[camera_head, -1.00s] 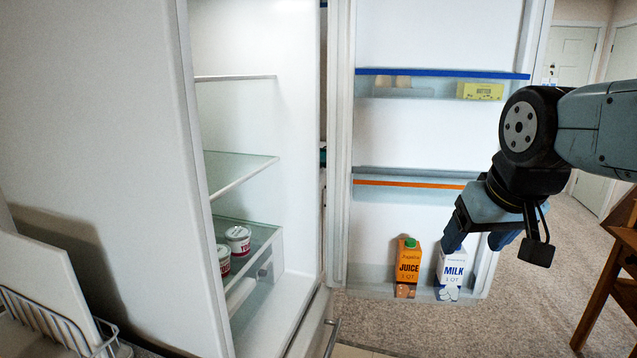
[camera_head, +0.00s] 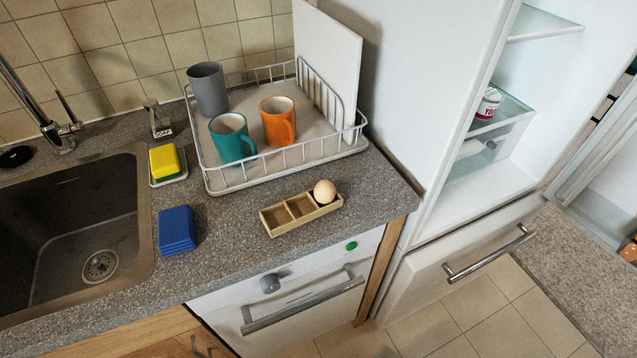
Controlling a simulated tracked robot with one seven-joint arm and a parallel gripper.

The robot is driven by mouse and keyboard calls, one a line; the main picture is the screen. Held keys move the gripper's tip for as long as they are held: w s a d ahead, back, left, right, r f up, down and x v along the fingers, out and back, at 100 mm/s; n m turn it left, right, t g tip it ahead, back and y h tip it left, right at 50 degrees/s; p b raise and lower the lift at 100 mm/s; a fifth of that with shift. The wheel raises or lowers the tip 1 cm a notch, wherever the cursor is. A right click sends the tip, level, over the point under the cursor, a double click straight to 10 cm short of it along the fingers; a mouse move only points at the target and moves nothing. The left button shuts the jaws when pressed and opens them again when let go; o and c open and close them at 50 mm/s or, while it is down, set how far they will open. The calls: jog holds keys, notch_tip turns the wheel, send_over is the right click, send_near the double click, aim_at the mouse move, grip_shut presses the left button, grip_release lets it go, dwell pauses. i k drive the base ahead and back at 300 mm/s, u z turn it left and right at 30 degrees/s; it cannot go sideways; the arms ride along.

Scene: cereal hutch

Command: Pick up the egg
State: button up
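The tray's other compartments look empty. My gripper is not in view now, so its state and its distance from the egg do not show.
A wire dish rack (camera_head: 232,183) behind the tray holds a teal mug (camera_head: 231,138), an orange mug (camera_head: 278,121), a grey cup (camera_head: 207,88) and a white board (camera_head: 327,60). A sink (camera_head: 75,215) and blue sponges (camera_head: 177,229) lie left. The open fridge (camera_head: 421,110) stands right.

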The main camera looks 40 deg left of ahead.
aim_at(324, 191)
jog(key=z, duration=0.45)
jog(key=i, duration=0.1)
jog(key=u, duration=2.4)
jog(key=k, duration=0.9)
jog(key=u, duration=0.15)
jog(key=i, duration=0.9)
jog(key=z, duration=0.1)
